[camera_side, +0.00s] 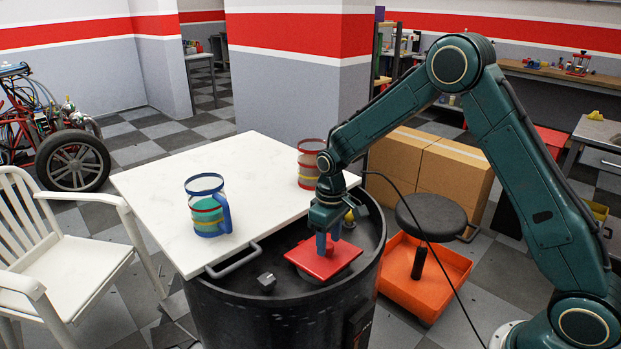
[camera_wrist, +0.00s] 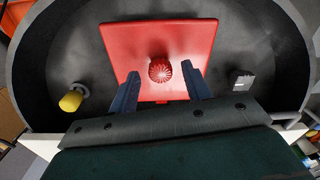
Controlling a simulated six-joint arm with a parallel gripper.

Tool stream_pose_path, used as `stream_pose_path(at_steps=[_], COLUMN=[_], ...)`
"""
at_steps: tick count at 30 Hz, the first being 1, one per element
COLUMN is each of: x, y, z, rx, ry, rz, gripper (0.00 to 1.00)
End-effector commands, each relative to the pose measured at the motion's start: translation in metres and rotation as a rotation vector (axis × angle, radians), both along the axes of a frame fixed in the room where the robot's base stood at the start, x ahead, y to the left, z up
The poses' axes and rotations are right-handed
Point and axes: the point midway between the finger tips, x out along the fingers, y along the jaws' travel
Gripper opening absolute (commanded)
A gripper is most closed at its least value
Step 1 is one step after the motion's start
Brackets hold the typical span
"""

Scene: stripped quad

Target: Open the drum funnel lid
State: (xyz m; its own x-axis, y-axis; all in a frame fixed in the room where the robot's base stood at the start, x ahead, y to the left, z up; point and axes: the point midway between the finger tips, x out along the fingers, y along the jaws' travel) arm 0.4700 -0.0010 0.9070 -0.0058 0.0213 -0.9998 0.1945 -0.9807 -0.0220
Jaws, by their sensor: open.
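The drum funnel lid is a red square plate (camera_side: 325,259) on the black drum funnel (camera_side: 234,308). In the wrist view the red lid (camera_wrist: 130,45) lies flat inside the funnel rim (camera_wrist: 275,22), with a ribbed red knob (camera_wrist: 160,70) at its middle. My gripper (camera_side: 325,243) points down over the lid. In the wrist view my gripper (camera_wrist: 164,80) is open, with one blue finger on each side of the knob. I cannot tell whether the fingers touch the knob; gaps show on both sides.
A white board (camera_side: 200,168) covers the drum's back left, carrying a blue-rimmed mug (camera_side: 207,210) and a red-rimmed mug (camera_side: 309,160). A grey block (camera_side: 266,281) and a yellow plug (camera_wrist: 71,101) flank the lid. A black stool (camera_side: 431,216) stands at right.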

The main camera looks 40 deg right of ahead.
Motion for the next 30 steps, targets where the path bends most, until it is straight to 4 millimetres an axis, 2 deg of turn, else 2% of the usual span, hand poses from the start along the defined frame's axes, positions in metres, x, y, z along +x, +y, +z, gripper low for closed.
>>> stream_pose_path(at_steps=[4,13,14,21,30], x=[0.0,0.0,-0.0001,0.0001,0.0012], y=[0.0003,0.0002,0.0003,0.0002,0.0001], z=[-0.0069,-0.0083,-0.0082,-0.008,-0.0065], rx=[0.0,0.0,0.0,0.0,-0.001], ry=[-0.001,-0.001,-0.001,-0.001,-0.002], rz=[0.0,0.0,0.0,0.0,0.0], gripper=[0.49,0.49,0.45,0.0,0.0])
